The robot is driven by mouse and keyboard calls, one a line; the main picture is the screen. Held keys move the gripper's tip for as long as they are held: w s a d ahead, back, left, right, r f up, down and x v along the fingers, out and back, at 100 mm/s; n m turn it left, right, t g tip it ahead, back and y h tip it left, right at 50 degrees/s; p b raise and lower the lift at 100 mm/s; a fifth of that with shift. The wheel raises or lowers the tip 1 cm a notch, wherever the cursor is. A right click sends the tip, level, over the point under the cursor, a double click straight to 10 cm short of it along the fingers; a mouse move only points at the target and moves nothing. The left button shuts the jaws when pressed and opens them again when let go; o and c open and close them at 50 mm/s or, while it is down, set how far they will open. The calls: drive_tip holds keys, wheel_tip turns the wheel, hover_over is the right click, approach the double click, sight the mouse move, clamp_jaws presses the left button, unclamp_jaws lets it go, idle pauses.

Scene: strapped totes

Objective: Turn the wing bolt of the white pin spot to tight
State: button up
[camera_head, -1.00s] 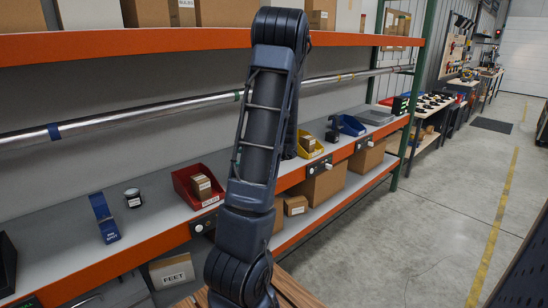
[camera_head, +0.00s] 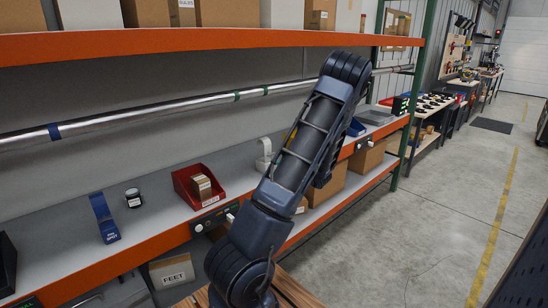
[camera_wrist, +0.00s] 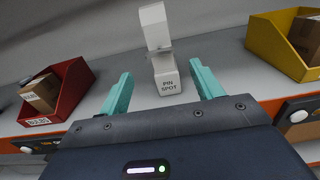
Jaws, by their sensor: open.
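The white pin spot stands on the grey shelf. In the wrist view its upright body (camera_wrist: 155,28) rises from a base block labelled PIN SPOT (camera_wrist: 168,84). In the head view the white pin spot (camera_head: 264,154) shows just left of my arm, partly hidden by it. I cannot make out its wing bolt in either view. My gripper (camera_wrist: 160,70) is open and empty, with its two teal fingers apart, one to each side of the base block in the picture. I see no contact. My gripper is hidden in the head view.
A red bin (camera_head: 183,183) with a small box stands left of the pin spot. A yellow bin (camera_wrist: 268,45) stands to its right. A metal pipe (camera_head: 190,102) runs along behind, below the upper shelf (camera_head: 130,42). A blue labelled item (camera_head: 104,218) and a dark jar (camera_head: 133,197) lie farther left.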

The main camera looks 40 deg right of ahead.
sight(271, 154)
drive_tip(key=w, duration=0.7)
drive_tip(key=shift+w, duration=0.25)
drive_tip(key=c, duration=1)
drive_tip(key=shift+m, duration=8.5)
